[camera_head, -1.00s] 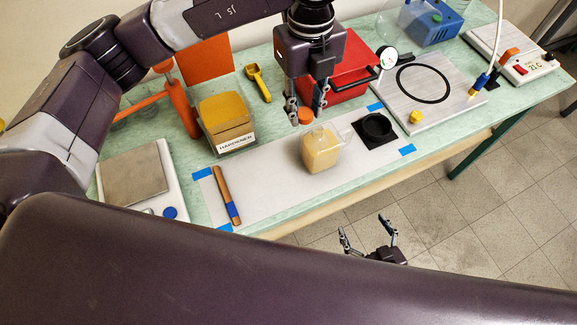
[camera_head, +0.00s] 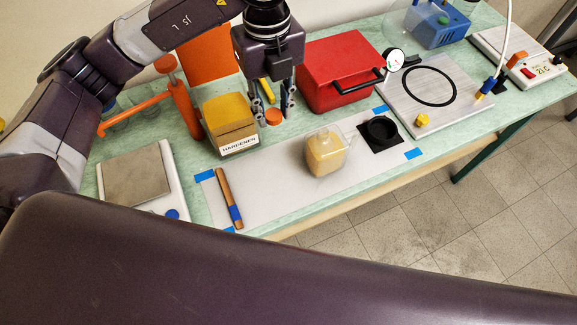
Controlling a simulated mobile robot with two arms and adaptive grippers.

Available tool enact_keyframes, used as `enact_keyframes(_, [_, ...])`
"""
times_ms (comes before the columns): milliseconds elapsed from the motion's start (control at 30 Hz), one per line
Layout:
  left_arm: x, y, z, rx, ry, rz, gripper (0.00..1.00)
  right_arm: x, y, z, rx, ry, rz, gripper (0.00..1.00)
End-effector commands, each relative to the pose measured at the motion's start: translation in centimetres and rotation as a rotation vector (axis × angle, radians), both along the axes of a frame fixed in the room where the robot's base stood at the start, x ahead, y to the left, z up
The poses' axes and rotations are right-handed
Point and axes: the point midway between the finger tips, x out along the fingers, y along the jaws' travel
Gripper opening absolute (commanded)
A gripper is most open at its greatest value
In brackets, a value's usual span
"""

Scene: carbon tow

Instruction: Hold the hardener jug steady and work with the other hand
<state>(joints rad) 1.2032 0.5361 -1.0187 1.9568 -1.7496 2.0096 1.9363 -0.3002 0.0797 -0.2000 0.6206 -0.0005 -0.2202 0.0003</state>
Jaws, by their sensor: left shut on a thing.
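A translucent jug (camera_head: 326,152) with pale amber contents stands upright on the white mat (camera_head: 283,187); no cap shows on it. My left gripper (camera_head: 275,107) points down to the left of and behind the jug, apart from it. It is shut on a small orange cap (camera_head: 273,117); I cannot tell whether the cap touches the table. An amber-topped box (camera_head: 229,118) labelled HARDENER stands just left of that gripper. My right gripper is out of view.
A black square holder (camera_head: 381,134) with a round opening lies right of the jug. A wooden-handled tool (camera_head: 229,198) lies on the mat's left end. A scale (camera_head: 137,178), a red case (camera_head: 340,72) and a grey plate (camera_head: 426,92) surround the mat.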

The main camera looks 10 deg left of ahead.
Motion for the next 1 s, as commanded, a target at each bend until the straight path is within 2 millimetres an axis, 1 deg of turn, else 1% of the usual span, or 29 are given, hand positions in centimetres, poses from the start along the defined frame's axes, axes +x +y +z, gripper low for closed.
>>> enact_keyframes(167, [-0.3,-0.1,-2.9,0.000,0.009,-0.001,0.00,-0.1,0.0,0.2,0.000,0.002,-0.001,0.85])
enact_keyframes(433, [-0.3,0.0,-8.6,-0.001,0.009,0.000,0.00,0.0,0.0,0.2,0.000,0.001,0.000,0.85])
enact_keyframes(500, [-0.2,0.1,-10.1,0.003,0.008,0.002,0.00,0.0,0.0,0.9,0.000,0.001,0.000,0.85])
enact_keyframes(600, [-0.2,0.1,-12.5,0.002,0.007,0.002,0.00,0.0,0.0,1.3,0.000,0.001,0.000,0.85])
enact_keyframes(700, [-0.2,0.1,-14.2,0.002,0.004,0.001,0.00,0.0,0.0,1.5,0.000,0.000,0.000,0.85])
enact_keyframes(867, [-0.1,0.0,-15.5,0.001,0.002,0.000,0.00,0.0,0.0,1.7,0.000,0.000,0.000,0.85])
enact_keyframes(1000, [-0.2,0.0,-17.4,0.002,0.005,0.001,0.00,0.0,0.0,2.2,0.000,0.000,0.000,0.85])
